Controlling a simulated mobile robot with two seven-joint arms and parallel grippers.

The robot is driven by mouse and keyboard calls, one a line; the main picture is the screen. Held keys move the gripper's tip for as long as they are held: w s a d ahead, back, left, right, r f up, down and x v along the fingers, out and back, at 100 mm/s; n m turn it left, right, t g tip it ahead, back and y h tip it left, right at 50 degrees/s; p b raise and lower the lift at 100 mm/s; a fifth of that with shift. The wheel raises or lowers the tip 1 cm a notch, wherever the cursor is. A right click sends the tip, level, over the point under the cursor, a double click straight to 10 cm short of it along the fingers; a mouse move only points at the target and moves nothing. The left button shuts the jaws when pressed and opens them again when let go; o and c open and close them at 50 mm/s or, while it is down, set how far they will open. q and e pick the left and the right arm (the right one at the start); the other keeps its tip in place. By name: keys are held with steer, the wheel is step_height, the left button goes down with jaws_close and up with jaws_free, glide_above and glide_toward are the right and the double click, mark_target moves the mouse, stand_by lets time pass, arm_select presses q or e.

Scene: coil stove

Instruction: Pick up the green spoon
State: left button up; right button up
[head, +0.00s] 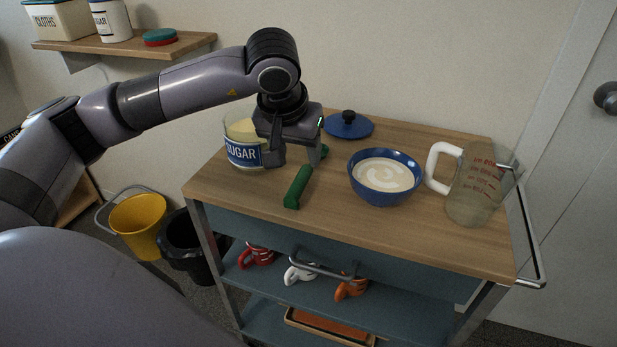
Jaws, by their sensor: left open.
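The green spoon (299,185) lies on the wooden top of the cart, its handle pointing toward the front edge. Its far end is partly hidden behind my left gripper (291,161). My left gripper is open, just above and beside the spoon's far part. I cannot tell whether it touches the spoon. The sugar jar (243,154) stands directly left of the gripper and is partly covered by it. My right gripper does not show.
A blue bowl (371,196) with white contents stands right of the spoon. A measuring jug (472,190) stands at the right. A blue lid (348,125) lies behind. Several mugs, including a white one (299,274), sit on the lower shelf. The cart top's front (400,240) is clear.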

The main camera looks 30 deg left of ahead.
mark_target(303, 171)
arm_select(q)
steer(key=x, duration=0.5)
steer(key=shift+s+d+f, duration=0.1)
steer(key=shift+d+f, duration=0.15)
steer(key=shift+f, duration=0.15)
jaws_close()
